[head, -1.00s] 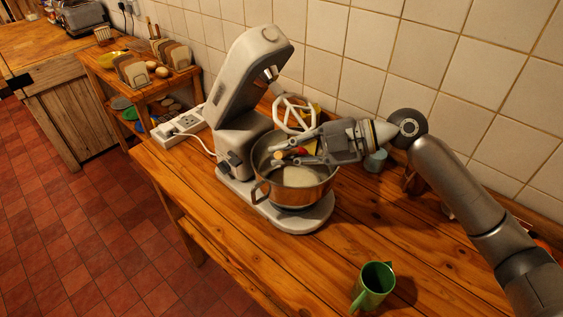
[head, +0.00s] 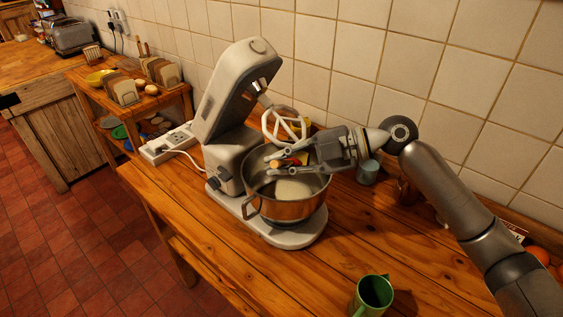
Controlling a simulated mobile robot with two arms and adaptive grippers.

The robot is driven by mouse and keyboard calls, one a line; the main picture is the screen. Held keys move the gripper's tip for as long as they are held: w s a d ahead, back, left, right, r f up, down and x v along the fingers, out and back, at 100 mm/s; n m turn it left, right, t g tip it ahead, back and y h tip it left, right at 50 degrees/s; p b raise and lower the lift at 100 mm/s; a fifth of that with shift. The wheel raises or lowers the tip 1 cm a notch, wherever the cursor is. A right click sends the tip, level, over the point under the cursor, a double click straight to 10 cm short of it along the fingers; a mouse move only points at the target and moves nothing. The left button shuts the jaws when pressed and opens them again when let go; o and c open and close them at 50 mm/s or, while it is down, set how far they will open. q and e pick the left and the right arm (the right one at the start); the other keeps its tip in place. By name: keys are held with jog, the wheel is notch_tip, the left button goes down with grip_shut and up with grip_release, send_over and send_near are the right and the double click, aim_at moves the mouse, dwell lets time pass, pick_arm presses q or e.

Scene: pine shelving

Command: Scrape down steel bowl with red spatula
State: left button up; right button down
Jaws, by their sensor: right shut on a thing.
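The steel bowl (head: 285,211) sits on the base of a pale stand mixer (head: 228,163) whose head is tilted up. Pale contents (head: 293,189) show inside the bowl. My right gripper (head: 277,164) reaches in from the right over the bowl and is shut on the red spatula (head: 298,158). Only a small red patch and a light wooden-looking end show between and beside the fingers. Most of the spatula is hidden, and I cannot tell whether it touches the bowl. My left gripper is out of view.
A white beater (head: 284,127) hangs from the mixer head just above my gripper. A green mug (head: 373,294) stands at the front of the worktop, and a pale blue-green cup (head: 368,172) stands behind my gripper. A power strip (head: 167,144) lies left. The front worktop is mostly clear.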

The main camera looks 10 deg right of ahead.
jog(key=shift+w+d+b, duration=0.5)
jog(key=shift+w, duration=0.15)
dwell(1.1)
jog(key=shift+f+b, duration=0.6)
jog(key=shift+b, duration=0.35)
dwell(0.9)
jog(key=shift+s+r, duration=0.1)
dwell(0.7)
jog(key=shift+s+a+r, duration=0.5)
jog(key=shift+s+a, duration=0.2)
jog(key=shift+s, duration=0.2)
jog(key=shift+s+a, duration=0.1)
jog(key=shift+r, duration=0.1)
jog(key=shift+s+a+r+p, duration=0.4)
jog(key=shift+s+a+r, duration=0.2)
jog(key=shift+s, duration=0.15)
jog(key=shift+s+a+r+p, duration=0.35)
jog(key=shift+s+a+r, duration=0.2)
jog(key=shift+s, duration=0.2)
jog(key=shift+s+a+r, duration=0.15)
